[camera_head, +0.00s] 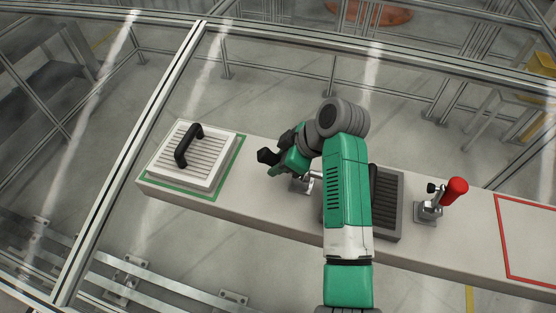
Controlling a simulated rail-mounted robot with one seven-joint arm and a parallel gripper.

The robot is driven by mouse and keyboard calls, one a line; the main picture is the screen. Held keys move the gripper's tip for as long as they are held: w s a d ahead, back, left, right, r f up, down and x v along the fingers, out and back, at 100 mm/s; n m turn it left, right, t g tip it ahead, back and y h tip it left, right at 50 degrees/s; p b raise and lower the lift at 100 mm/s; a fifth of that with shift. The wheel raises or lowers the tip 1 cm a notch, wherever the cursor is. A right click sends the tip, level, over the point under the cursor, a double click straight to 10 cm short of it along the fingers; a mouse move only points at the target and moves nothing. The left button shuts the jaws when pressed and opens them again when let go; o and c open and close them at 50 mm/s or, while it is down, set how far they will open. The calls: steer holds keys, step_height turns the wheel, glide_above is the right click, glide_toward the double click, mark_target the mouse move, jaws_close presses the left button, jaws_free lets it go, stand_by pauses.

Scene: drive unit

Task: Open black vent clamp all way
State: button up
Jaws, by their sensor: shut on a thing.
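The black vent clamp is a toggle clamp on the bench, and its metal base (302,186) shows just left of my arm. Its black handle (267,156) sticks out to the left beyond my gripper (280,158). My gripper is shut on the handle, with the fingers partly hidden by the gripper body. The dark slatted vent (390,205) lies right of the clamp, mostly covered by my green arm. Whether the clamp's arm touches this vent is hidden.
A white slatted vent (205,165) with a black handle sits inside a green outline at the left. A red-handled clamp (453,190) stands right of the dark vent. A red outlined area (500,240) on the bench is empty. Metal frame rails surround the bench.

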steer(key=shift+p+v, duration=0.7)
steer(key=shift+v, duration=0.7)
steer(key=shift+s+d, duration=0.2)
steer(key=shift+d, duration=0.35)
steer(key=shift+s+d, duration=0.15)
steer(key=shift+d, duration=0.45)
steer(key=shift+s+d, duration=0.25)
steer(key=shift+d, duration=0.55)
steer(key=o, duration=0.7)
steer(key=shift+a, duration=0.1)
steer(key=shift+r+p, duration=0.15)
steer(key=shift+p, duration=0.2)
step_height(320, 180, up, 9)
steer(key=p, duration=0.5)
